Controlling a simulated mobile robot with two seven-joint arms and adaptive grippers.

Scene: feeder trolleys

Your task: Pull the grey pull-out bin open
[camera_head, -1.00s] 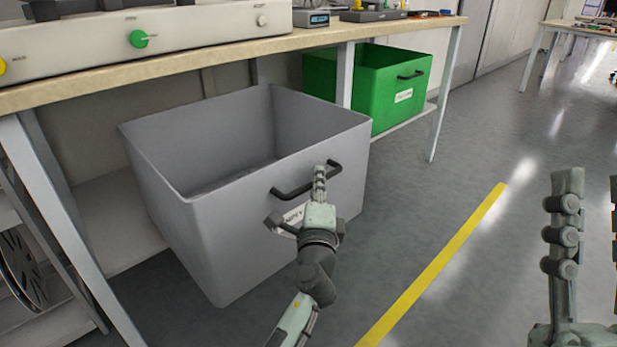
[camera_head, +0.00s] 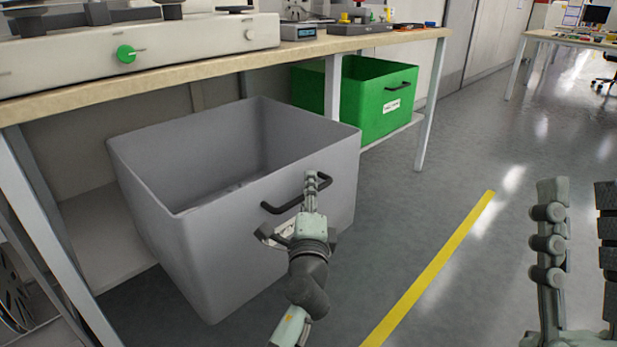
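The grey pull-out bin (camera_head: 240,240) stands far out from under the workbench, its open top showing an inside with no clear contents. Its dark handle (camera_head: 284,206) is on the front wall. My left gripper (camera_head: 300,208) is at this handle. One finger crosses in front of the handle's right part, and another dark part lies lower left, over the white label (camera_head: 284,228). The contact between fingers and handle is too small to tell. My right gripper (camera_head: 580,238) is at the right edge, its fingers apart and empty, away from the bin.
A green bin (camera_head: 378,108) with a handle and label sits under the bench (camera_head: 200,72) behind the grey bin. Bench legs (camera_head: 427,105) stand beside the bins. The floor (camera_head: 480,140) to the right is clear, with a yellow line (camera_head: 430,270). Another table (camera_head: 570,38) is far off.

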